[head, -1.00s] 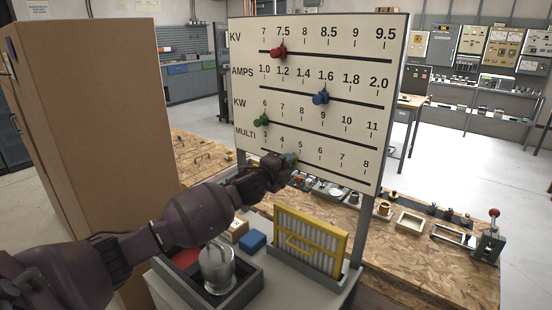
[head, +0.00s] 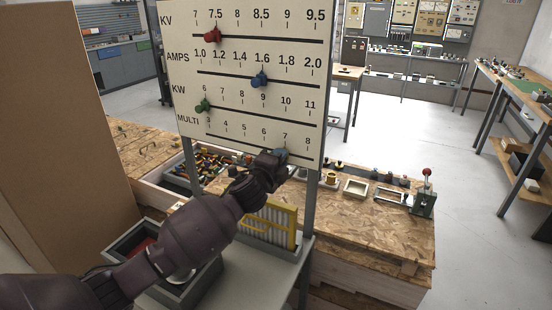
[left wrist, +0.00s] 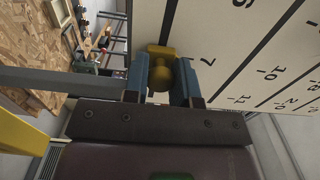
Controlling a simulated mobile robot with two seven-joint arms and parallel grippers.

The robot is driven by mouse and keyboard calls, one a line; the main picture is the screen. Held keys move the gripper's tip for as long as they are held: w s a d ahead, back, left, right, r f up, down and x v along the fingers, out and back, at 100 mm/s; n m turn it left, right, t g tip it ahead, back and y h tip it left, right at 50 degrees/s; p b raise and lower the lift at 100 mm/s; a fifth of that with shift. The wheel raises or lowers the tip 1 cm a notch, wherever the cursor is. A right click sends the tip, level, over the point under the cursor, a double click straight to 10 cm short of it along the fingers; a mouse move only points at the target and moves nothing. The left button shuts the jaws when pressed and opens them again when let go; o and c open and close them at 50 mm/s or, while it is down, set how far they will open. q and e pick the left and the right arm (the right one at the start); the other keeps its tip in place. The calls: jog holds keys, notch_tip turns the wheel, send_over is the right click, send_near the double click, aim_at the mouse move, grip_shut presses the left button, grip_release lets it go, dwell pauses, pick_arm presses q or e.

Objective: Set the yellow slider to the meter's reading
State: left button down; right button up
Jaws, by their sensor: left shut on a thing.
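The white slider board (head: 235,55) stands upright with rows KV, AMPS, KW and MULTI. My left gripper (head: 279,155) is at the MULTI row, near the 7, and covers the yellow slider in the head view. In the left wrist view the yellow slider (left wrist: 161,72) sits between the two blue fingers of the left gripper (left wrist: 162,82), shut on it beside the tick for 7. The red slider (head: 212,34) is near 7.5 on KV, the blue slider (head: 260,79) near 1.6 on AMPS, the green slider (head: 203,104) near 6 on KW. I cannot make out the meter.
A yellow-framed filter (head: 280,222) stands below the board, beside a grey tray (head: 205,272). A wooden bench (head: 370,225) with small parts and a red-knobbed lever (head: 425,195) lies behind. A large brown cabinet (head: 55,130) is at left. The floor at right is open.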

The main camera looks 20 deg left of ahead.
pick_arm(q)
jog(key=c, duration=0.9)
grip_release()
pick_arm(e)
jog(key=shift+w+a+r, duration=0.1)
jog(key=shift+w+r, duration=0.25)
jog(key=shift+s, duration=0.1)
pick_arm(q)
jog(key=shift+s, duration=0.2)
jog(key=s, duration=1)
jog(key=shift+s+a, duration=0.2)
jog(key=shift+a, duration=0.25)
pick_arm(e)
jog(key=shift+f, duration=0.15)
